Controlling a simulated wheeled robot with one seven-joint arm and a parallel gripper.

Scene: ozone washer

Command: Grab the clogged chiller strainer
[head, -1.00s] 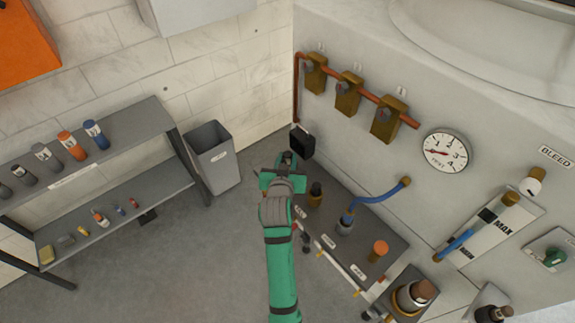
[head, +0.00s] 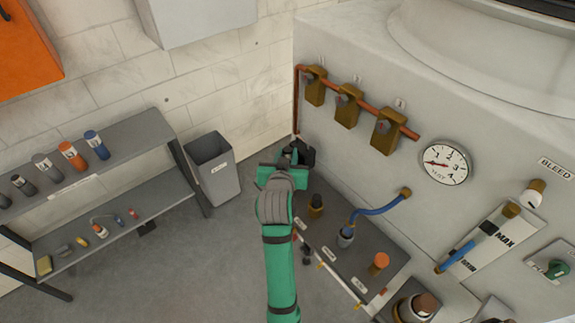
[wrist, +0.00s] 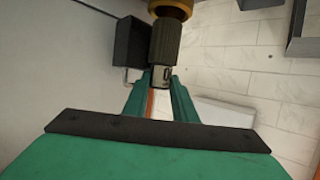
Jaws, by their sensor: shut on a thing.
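My gripper (head: 286,163) is at the back end of the dark bench beside the white machine, close to a black box. In the wrist view its two green fingers (wrist: 160,90) are shut on a dark cylinder (wrist: 166,42) with a brass collar at the top and a small grey end between the fingertips. This cylinder looks like the strainer, but I cannot read a label on it. In the head view my green hand mostly hides it. I cannot tell whether it is free or still seated.
The black box (wrist: 131,45) is right beside the held cylinder. Brass valves (head: 348,105) line the wall. A grey bin (head: 214,170) and shelf (head: 110,150) stand left.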

